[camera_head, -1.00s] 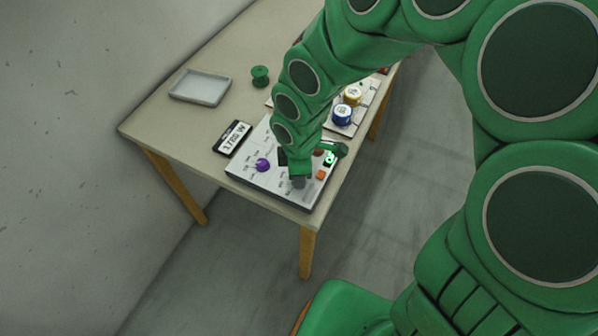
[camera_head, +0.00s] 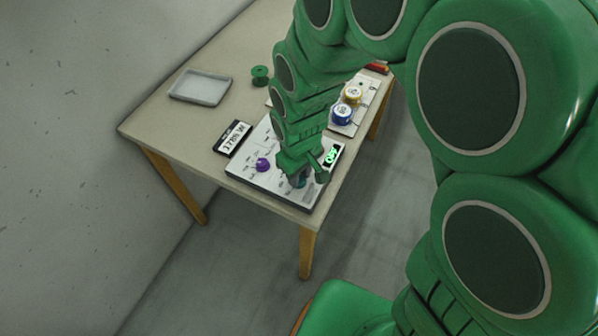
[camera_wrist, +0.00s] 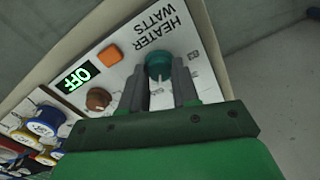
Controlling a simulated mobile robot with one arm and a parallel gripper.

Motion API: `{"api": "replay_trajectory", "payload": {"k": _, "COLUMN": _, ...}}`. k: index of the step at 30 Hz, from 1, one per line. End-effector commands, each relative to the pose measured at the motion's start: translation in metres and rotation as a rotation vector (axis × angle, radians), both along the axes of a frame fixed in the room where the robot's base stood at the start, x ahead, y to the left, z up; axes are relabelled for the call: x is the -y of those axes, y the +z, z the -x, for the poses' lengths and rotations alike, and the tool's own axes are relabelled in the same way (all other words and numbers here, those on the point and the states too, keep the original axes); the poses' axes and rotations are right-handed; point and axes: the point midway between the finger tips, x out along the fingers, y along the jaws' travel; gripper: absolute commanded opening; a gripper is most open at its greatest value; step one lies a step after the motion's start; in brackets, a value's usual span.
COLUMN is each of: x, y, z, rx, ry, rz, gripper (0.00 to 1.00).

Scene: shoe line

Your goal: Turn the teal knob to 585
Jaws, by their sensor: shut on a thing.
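The teal knob (camera_wrist: 158,64) sits on the white control panel (camera_wrist: 130,48), near the printed words HEATER WATTS, in the wrist view. My gripper (camera_wrist: 160,78) is shut on it, one finger on each side. Part of the knob's lower side is hidden by the fingers, and the dial marks around it are too small to read. In the head view my gripper (camera_head: 299,181) is down at the panel's front right part, and the arm hides most of the knob. A green lit display (camera_wrist: 79,77) reads OFF.
An orange button (camera_wrist: 110,54) and a brown knob (camera_wrist: 98,99) lie close to the gripper. A purple knob (camera_head: 263,164) and a 1785 W sign (camera_head: 232,138) are to the left. Blue (camera_head: 342,115) and yellow spools stand behind; a grey tray (camera_head: 200,88) is farther off.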

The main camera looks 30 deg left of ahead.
Motion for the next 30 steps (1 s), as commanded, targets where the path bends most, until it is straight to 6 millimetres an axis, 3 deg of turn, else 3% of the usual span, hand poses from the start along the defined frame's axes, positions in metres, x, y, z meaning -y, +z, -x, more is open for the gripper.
{"api": "replay_trajectory", "payload": {"k": 10, "x": -0.0015, "y": 0.0004, "z": -0.0007, "rx": 0.002, "ry": -0.142, "rz": -0.005, "gripper": 0.0}}
{"api": "replay_trajectory", "payload": {"k": 26, "x": -0.0014, "y": 0.0004, "z": -0.0008, "rx": 0.002, "ry": -0.167, "rz": -0.005, "gripper": 0.0}}
{"api": "replay_trajectory", "payload": {"k": 27, "x": -0.0014, "y": 0.0004, "z": -0.0008, "rx": 0.002, "ry": -0.167, "rz": -0.005, "gripper": 0.32}}
{"api": "replay_trajectory", "payload": {"k": 30, "x": -0.0011, "y": 0.0003, "z": -0.0006, "rx": 0.001, "ry": -0.166, "rz": -0.003, "gripper": 0.47}}
